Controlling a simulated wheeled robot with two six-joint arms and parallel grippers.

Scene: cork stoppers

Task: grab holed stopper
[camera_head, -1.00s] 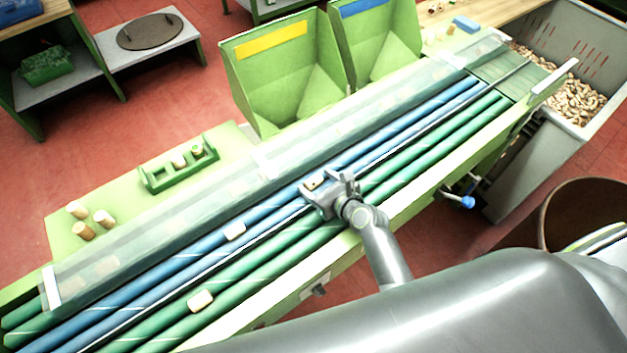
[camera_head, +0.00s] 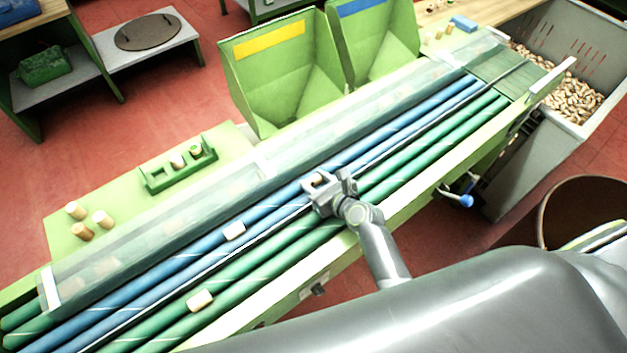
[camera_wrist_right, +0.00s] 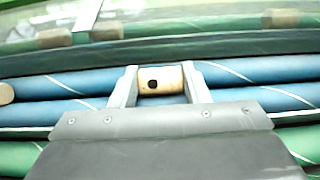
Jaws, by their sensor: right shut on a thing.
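A pale cork stopper with a dark hole (camera_wrist_right: 160,80) lies between the two fingers of my right gripper (camera_wrist_right: 158,86) in the right wrist view, over the blue rollers. The fingers are shut on its two ends. In the head view my right gripper (camera_head: 322,190) is over the middle of the roller bed, and the stopper (camera_head: 317,180) shows as a small pale patch between its fingers. Another stopper (camera_head: 234,231) lies on the blue rollers to the left, and one (camera_head: 200,300) lies on the green rollers. My left gripper is not in view.
A clear cover (camera_head: 150,245) runs along the back of the rollers, with stoppers under it. Behind stand a green rack (camera_head: 178,172), several loose stoppers, a yellow-labelled bin (camera_head: 280,80) and a blue-labelled bin (camera_head: 375,45). A grey crate (camera_head: 590,50) of corks is at the right.

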